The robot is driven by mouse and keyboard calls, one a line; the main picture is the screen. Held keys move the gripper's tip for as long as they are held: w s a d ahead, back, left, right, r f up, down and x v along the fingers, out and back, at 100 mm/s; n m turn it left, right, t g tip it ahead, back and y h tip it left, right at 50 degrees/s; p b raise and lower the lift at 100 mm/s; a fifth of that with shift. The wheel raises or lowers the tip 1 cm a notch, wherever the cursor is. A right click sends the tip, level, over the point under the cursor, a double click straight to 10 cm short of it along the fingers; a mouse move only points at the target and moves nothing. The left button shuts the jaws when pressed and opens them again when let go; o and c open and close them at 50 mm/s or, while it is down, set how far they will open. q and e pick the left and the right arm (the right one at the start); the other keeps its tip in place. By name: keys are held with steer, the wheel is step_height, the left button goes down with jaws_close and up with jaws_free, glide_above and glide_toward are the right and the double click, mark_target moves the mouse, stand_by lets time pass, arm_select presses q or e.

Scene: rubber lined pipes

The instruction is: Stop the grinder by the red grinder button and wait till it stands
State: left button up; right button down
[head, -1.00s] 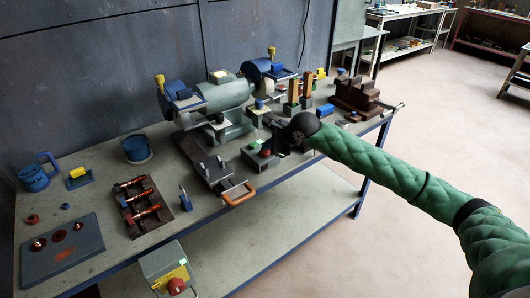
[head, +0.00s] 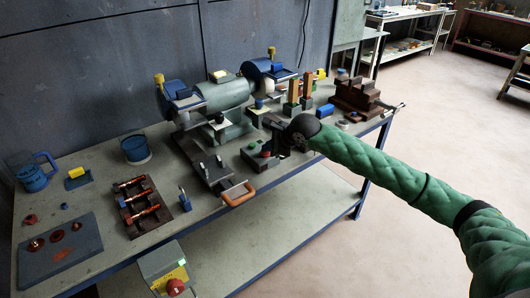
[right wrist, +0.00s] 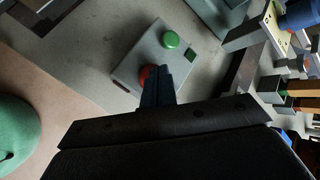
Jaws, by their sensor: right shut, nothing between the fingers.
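The grinder (head: 228,93), a grey-green machine with blue wheel guards at both ends, stands on the bench. Whether its wheels turn cannot be told. A grey button box (head: 253,162) stands in front of it with the red grinder button (head: 265,154). In the right wrist view the box (right wrist: 140,52) shows a green button (right wrist: 171,39), a small dark green square and the red button (right wrist: 145,73). My right gripper (right wrist: 156,78) is shut and empty, its tips over the red button and partly hiding it; contact cannot be told. My left gripper is out of view.
A second box (head: 163,268) with a yellow label and red knob hangs at the bench's front edge. An orange handle (head: 238,193) sits left of the button box. Brown stepped blocks (head: 356,98) stand at the right. The floor at right is clear.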

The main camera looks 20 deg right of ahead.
mark_target(268, 154)
stand_by(0.3)
steer(key=shift+r, duration=0.9)
steer(key=shift+r, duration=2.5)
